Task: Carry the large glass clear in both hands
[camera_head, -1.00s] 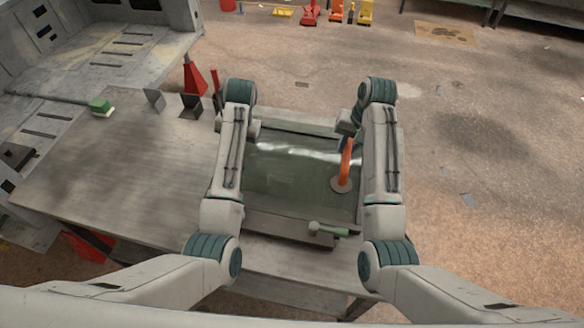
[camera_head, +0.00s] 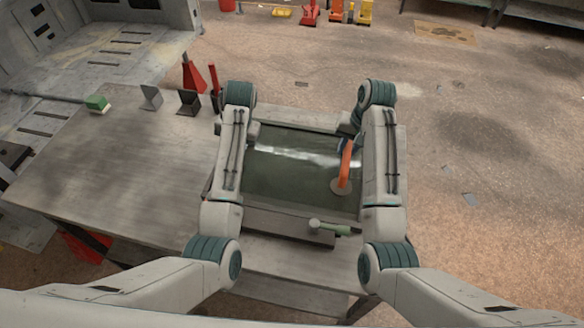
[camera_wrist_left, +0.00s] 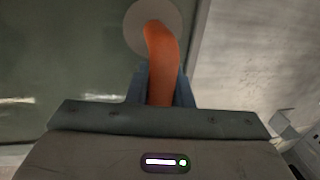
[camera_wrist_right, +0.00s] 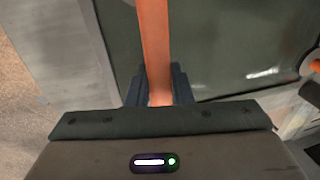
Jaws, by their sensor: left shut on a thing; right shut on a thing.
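The large glass (camera_head: 290,178) is a dark green-tinted pane with bright reflections, between my two arms over the bench. An orange handle (camera_head: 347,165) on a pale round disc stands on its right side. My right gripper (camera_head: 345,146) is shut on that handle; the handle also shows in the right wrist view (camera_wrist_right: 153,45). My left gripper (camera_wrist_left: 163,88) is shut on another orange handle (camera_wrist_left: 162,52) with a round disc. In the head view my left arm hides that grip. I cannot tell how far the pane is above the bench.
The grey bench top (camera_head: 110,165) is mostly clear at left. A tool with a green handle (camera_head: 330,228) lies close to the pane's near edge. Open floor (camera_head: 490,150) lies at right.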

